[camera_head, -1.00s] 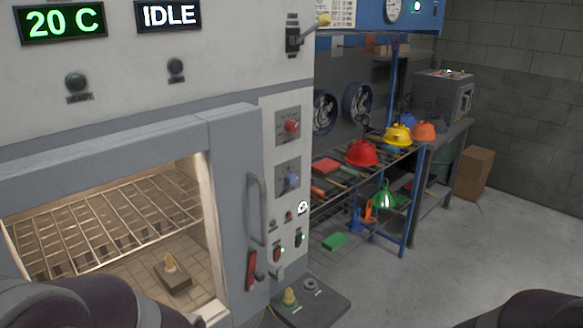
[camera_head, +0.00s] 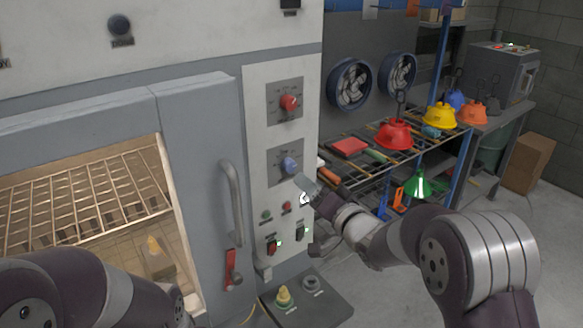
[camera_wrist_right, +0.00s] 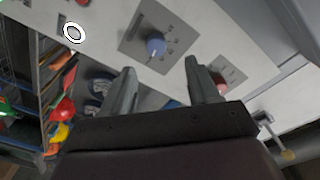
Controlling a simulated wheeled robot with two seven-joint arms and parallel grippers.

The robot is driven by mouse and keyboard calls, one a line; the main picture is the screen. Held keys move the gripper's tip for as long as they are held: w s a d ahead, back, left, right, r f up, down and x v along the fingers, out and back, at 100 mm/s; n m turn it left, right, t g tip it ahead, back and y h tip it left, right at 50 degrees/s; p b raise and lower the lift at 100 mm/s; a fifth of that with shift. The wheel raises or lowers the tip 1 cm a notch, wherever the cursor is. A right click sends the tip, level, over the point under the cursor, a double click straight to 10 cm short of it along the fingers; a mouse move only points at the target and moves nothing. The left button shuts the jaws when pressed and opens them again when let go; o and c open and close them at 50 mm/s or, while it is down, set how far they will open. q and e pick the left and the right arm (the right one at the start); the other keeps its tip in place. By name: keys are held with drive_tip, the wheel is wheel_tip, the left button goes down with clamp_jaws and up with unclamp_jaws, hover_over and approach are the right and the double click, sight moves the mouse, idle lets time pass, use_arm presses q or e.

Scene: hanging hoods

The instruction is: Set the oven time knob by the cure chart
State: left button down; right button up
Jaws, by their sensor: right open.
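The oven's control panel carries a red knob (camera_head: 289,103) above and a blue knob (camera_head: 290,165) below, each on a grey dial plate. Their markings are too small to read, so I cannot tell which is the time knob. My right gripper (camera_head: 305,187) is just below and right of the blue knob, apart from it. In the right wrist view, the open, empty fingers (camera_wrist_right: 157,70) point toward the panel, with the blue knob (camera_wrist_right: 155,46) ahead of the gap and the red knob (camera_wrist_right: 228,76) beside one finger. My left arm shows at lower left; its gripper is out of view.
The oven door handle (camera_head: 232,200) stands out left of the panel. Small buttons and switches (camera_head: 273,246) sit below the knobs. A rack (camera_head: 350,178) with coloured hoods, including a red hood (camera_head: 394,135), stands to the right.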

sight(291, 168)
drive_tip(key=x, duration=0.3)
drive_tip(key=d+p+x, duration=0.1)
drive_tip(key=x, duration=0.1)
drive_tip(key=shift+w+a+f, duration=0.1)
drive_tip(key=shift+w+f, duration=0.1)
drive_tip(key=shift+w, duration=0.25)
drive_tip(key=shift+w+a+r, duration=0.15)
drive_tip(key=shift+w+a, duration=0.75)
drive_tip(key=shift+a, duration=0.05)
drive_tip(key=shift+w+a, duration=0.15)
drive_tip(key=shift+a, duration=0.05)
drive_tip(key=shift+w, duration=0.4)
drive_tip(key=shift+s, duration=0.1)
drive_tip(key=c, duration=1)
use_arm(q)
drive_tip(key=shift+w+d+r, duration=0.15)
drive_tip(key=shift+w+r, duration=0.05)
drive_tip(key=shift+r, duration=0.65)
use_arm(e)
drive_tip(key=shift+c, duration=0.2)
